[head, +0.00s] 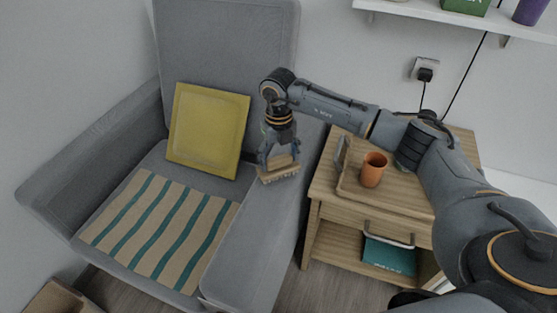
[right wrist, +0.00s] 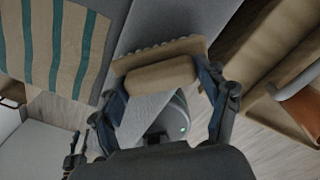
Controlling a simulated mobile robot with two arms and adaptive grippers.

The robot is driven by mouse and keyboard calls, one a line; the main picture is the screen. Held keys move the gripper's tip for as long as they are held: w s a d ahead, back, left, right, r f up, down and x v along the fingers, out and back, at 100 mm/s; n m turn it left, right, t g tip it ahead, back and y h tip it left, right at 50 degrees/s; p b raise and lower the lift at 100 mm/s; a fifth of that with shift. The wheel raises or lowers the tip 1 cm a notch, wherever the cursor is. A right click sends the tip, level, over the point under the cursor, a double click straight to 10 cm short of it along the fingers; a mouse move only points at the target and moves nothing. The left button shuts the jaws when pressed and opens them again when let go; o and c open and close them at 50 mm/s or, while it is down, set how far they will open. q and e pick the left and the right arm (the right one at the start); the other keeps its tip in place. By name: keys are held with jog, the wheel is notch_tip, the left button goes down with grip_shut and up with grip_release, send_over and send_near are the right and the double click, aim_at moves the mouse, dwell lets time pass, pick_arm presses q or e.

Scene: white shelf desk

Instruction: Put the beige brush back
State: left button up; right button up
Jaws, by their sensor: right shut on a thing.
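The beige brush (head: 278,173) is in my right gripper (head: 279,160), over the right armrest of the grey armchair (head: 245,240). In the right wrist view the brush (right wrist: 158,74) lies across between the two fingertips (right wrist: 160,80), with its scalloped bristle edge facing away from the palm. The right gripper is shut on it. In the head view it hangs down from my right arm; I cannot tell for sure whether the brush touches the armrest.
A wooden side table (head: 325,185) stands right of the armchair, with a tray (head: 348,187) and an orange cup (head: 373,169) on top. A wall shelf (head: 440,12) is at upper right.

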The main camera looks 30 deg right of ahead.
aim_at(279, 158)
pick_arm(q)
jog(key=shift+r, duration=0.25)
pick_arm(e)
jog(key=shift+f, duration=0.25)
pick_arm(q)
jog(key=shift+r, duration=0.15)
pick_arm(e)
jog(key=o, duration=1.1)
jog(key=shift+r, duration=0.1)
jog(key=shift+r, duration=0.35)
pick_arm(q)
notch_tip(279, 158, down, 6)
jog(key=p, duration=0.1)
jog(key=shift+s+p, duration=0.35)
jog(key=shift+s, duration=0.05)
pick_arm(e)
notch_tip(279, 158, up, 11)
jog(key=shift+r, duration=0.2)
